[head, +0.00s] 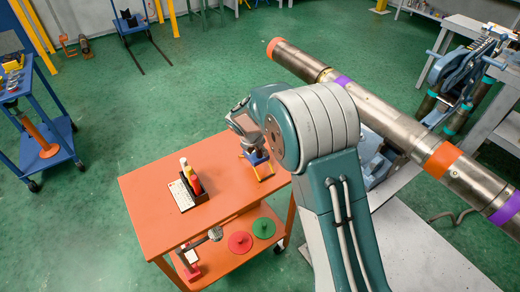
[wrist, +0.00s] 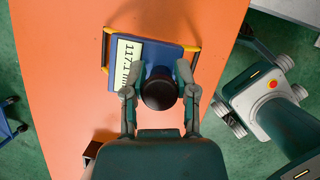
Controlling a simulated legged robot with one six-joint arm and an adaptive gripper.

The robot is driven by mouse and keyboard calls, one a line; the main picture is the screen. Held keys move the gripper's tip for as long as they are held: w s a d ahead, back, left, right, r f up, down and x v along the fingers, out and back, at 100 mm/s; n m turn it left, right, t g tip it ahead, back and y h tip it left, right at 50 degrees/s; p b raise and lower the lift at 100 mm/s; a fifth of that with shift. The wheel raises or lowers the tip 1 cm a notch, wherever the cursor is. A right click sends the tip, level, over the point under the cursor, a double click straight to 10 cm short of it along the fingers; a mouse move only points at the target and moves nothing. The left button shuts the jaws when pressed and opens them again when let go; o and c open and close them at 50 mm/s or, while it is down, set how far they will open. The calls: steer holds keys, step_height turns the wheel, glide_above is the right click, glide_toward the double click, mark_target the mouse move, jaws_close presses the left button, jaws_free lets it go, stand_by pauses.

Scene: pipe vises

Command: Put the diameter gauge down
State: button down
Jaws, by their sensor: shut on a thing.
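The diameter gauge has a blue body with yellow-and-black side parts and a white display reading about 117.1 mm; it shows in the wrist view (wrist: 168,52) and, small, in the head view (head: 258,157). My gripper (wrist: 160,92) is shut on the gauge's round black knob, one finger on each side. The gauge is over the right part of the orange cart top (head: 150,190), near its right edge. In the head view its yellow legs reach down close to the surface; I cannot tell if they touch. My arm partly hides the gauge there.
A black holder with red and yellow markers (head: 191,180) and a white card stand left of the gauge on the cart. The lower shelf holds a red disc (head: 240,242) and a green disc (head: 264,228). A long banded pipe (head: 395,122) runs across the right.

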steer(key=shift+c, duration=2)
jaws_free()
steer(key=shift+a, duration=0.1)
steer(key=v, duration=1.2)
steer(key=s+d+r+m, duration=0.5)
steer(key=d+r+m, duration=0.1)
steer(key=d+r, duration=0.1)
steer(key=s+d+r+m+y, duration=0.1)
steer(key=s+d+m, duration=0.3)
steer(key=s+m, duration=0.3)
steer(key=s+d+r+m+t+y, duration=0.1)
steer(key=s+d+r+m, duration=0.1)
steer(key=s+m, duration=0.5)
steer(key=s+d+r+m+t, duration=0.1)
steer(key=s+d+m, duration=0.4)
steer(key=s, duration=0.5)
steer(key=m, duration=0.2)
steer(key=shift+s+d+r+m+y, duration=0.15)
steer(key=shift+d+r+m+y, duration=0.15)
steer(key=shift+m+y, duration=0.1)
